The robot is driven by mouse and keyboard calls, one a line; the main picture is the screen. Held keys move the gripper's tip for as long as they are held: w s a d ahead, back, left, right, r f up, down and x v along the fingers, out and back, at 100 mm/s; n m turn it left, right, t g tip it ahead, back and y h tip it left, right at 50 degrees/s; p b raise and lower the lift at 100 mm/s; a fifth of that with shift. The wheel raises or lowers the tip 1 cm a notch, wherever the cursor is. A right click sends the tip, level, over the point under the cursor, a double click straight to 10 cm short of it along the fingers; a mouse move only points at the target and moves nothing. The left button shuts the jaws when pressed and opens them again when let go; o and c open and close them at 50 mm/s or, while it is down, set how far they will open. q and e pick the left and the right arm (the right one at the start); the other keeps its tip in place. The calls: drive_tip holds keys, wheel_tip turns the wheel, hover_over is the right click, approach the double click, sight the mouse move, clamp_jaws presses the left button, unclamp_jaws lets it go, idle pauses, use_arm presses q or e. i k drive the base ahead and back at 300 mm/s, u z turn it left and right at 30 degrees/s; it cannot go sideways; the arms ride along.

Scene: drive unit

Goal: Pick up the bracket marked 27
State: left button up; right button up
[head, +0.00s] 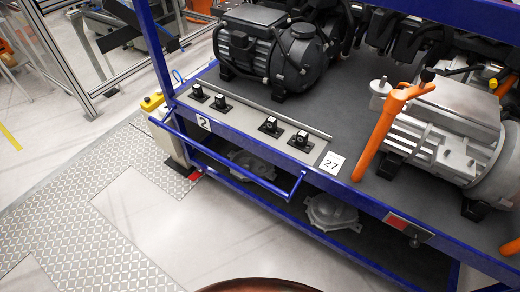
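Several small black brackets with square bases stand in a row on a grey strip along the front of the blue rack's upper shelf. The white label marked 27 (332,163) lies at the right end of the strip. The bracket closest to it (301,140) stands just left of the label, with another bracket (269,126) further left. Two more brackets, (221,103) and (197,92), stand near the left end, behind a label showing a 2 (203,123). All the brackets look upright and uncovered. Neither of my grippers is in view.
A blue handle bar (230,170) juts out in front of the rack. A dark motor (270,50) stands behind the brackets, and a silver drive unit with an orange bar (372,140) stands to the right. Grey castings (330,212) lie on the lower shelf. Floor in front is clear.

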sight(301, 138)
drive_tip(key=u, duration=0.9)
drive_tip(key=i, duration=0.95)
drive_tip(key=z, duration=0.4)
